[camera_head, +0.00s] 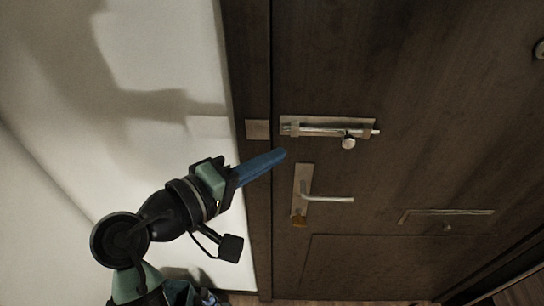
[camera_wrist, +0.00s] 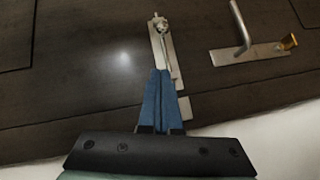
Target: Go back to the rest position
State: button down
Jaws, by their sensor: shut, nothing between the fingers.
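My gripper (camera_head: 280,155) has blue fingers that are closed together with nothing between them. In the head view it is in front of the door frame, just below and left of the sliding bolt (camera_head: 318,129). It also shows in the wrist view (camera_wrist: 161,73), where the fingertips overlap the bolt's plate in the picture. I cannot tell whether they touch it. The bolt has a round knob (camera_head: 348,143) and sits on a metal plate on the dark wooden door (camera_head: 420,100).
A lever handle (camera_head: 328,199) on an upright plate is below the bolt. A small metal plate (camera_head: 257,130) is on the door frame. A thin metal bar (camera_head: 445,212) is farther right on the door. A pale wall (camera_head: 160,60) stands at the left.

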jog(key=shift+a, duration=0.2)
jog(key=w+d+r+m+t+y, duration=0.1)
jog(key=w+r+m+t+y, duration=0.15)
jog(key=r, duration=0.55)
jog(key=w+r+m+t+y, duration=0.1)
jog(key=w+r+t+y, duration=0.2)
jog(key=r, duration=0.5)
jog(key=s+r+m+t+y, duration=0.1)
jog(key=s+r+t, duration=0.4)
jog(key=r, duration=0.5)
jog(key=s+d+r+m+t+y+b, duration=0.1)
jog(key=s+r+t+y, duration=0.3)
jog(key=s+r, duration=0.5)
jog(key=shift+d+r+m+t, duration=0.15)
jog(key=shift+r+m+t, duration=0.35)
jog(key=shift+m+t, duration=0.25)
jog(key=shift+y, duration=0.25)
